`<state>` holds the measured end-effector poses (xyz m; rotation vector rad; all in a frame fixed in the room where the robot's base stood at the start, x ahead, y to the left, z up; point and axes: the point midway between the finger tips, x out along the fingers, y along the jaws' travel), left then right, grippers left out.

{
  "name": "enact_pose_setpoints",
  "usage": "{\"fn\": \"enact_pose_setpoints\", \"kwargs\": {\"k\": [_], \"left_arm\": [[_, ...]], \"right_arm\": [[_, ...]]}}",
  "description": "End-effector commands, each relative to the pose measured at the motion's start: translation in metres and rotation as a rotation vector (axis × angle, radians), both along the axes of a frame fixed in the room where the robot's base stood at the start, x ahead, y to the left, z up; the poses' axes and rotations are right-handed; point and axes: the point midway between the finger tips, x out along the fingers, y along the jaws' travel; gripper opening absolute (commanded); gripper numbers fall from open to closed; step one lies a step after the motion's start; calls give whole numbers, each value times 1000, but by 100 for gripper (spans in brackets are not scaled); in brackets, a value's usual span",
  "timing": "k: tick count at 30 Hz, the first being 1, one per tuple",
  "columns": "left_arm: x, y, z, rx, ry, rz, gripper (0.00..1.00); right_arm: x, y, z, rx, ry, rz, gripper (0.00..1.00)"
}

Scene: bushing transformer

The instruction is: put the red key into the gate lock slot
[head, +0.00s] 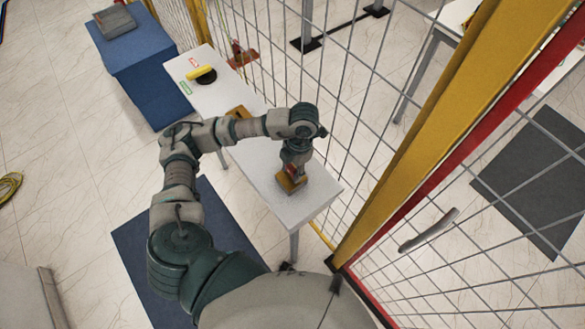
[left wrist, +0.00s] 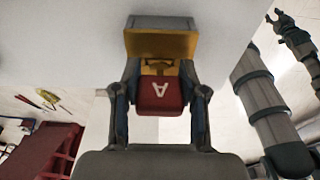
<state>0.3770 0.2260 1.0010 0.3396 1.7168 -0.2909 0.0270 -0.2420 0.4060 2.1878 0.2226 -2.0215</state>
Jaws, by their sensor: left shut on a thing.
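My left gripper (head: 291,168) is over the near end of the narrow white table and reaches down. In the left wrist view its two fingers (left wrist: 160,84) are shut on the red key (left wrist: 160,97), which bears a white letter A. The key's far end meets a yellow block with a grey face (left wrist: 160,42); I cannot tell how deep it sits in it. In the head view this yellow block (head: 291,183) is under the gripper at the table's near end. A red and orange fitting (head: 242,56) is on the mesh fence by the table's far end.
The white table (head: 258,165) also bears another yellow block (head: 238,112) and a yellow-handled black item (head: 202,74). The mesh fence with a yellow post (head: 440,120) stands close to the right. A blue box (head: 140,65) is at the far left. A dark jointed arm (left wrist: 297,38) shows at the wrist view's right.

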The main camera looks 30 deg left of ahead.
Motion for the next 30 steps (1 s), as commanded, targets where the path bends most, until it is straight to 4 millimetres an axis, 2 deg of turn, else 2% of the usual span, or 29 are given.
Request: {"fn": "enact_pose_setpoints", "kwargs": {"k": [9, 10, 12, 13, 23, 26, 30], "left_arm": [[0, 0, -9, 0, 0, 0, 2], [0, 0, -8, 0, -1, 0, 50], [0, 0, -7, 0, -1, 0, 67], [0, 0, -7, 0, 0, 0, 71], [1, 0, -5, 0, -1, 0, 71], [3, -1, 6, -2, -4, 0, 71], [8, -2, 32, 0, -5, 0, 71]], "right_arm": [[-1, 0, -9, 1, 2, -1, 40], [-1, 0, -8, 1, 2, -1, 40], [-1, 0, -7, 1, 2, -1, 40], [-1, 0, -7, 1, 2, -1, 40], [-1, -5, -7, -5, 1, 2, 40], [-1, -4, -7, -4, 1, 2, 40], [-1, -3, -7, -3, 1, 1, 40]]}}
